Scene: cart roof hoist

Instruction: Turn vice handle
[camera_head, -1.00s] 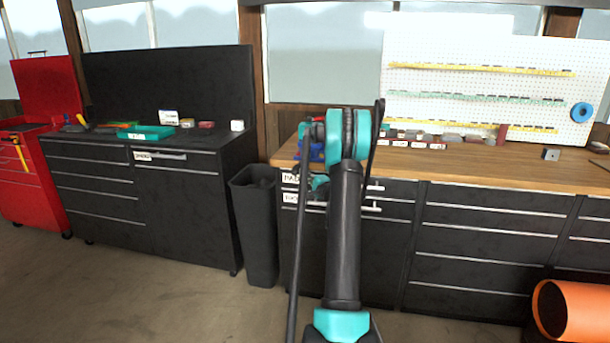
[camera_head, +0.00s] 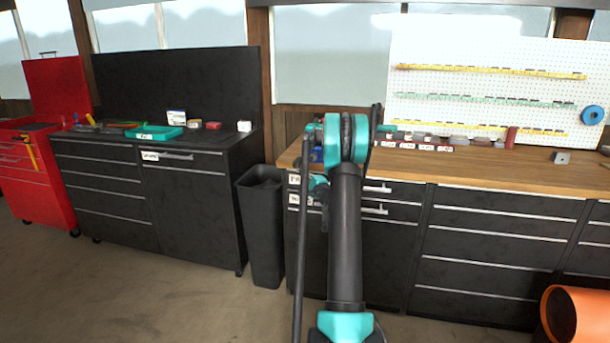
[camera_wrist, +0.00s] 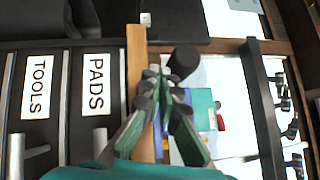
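A blue thing (camera_head: 317,154), likely the vice, stands at the left end of the wooden bench top (camera_head: 470,172), mostly hidden behind my arm in the head view. In the wrist view a blue strip (camera_wrist: 188,97) shows between and behind my fingers. I cannot make out the vice handle for certain; a dark round knob (camera_wrist: 183,62) lies just beyond the fingertips. My gripper (camera_wrist: 164,98) has its two fingers apart, pointing at the bench edge, with nothing clearly held. In the head view my arm hides most of the gripper.
Drawers labelled TOOLS (camera_wrist: 37,87) and PADS (camera_wrist: 96,82) are under the bench edge. A black bin (camera_head: 262,225) stands left of the bench. A black cabinet (camera_head: 190,205) and a red tool chest (camera_head: 40,180) stand farther left. An orange cylinder (camera_head: 575,315) lies at right. Front floor is clear.

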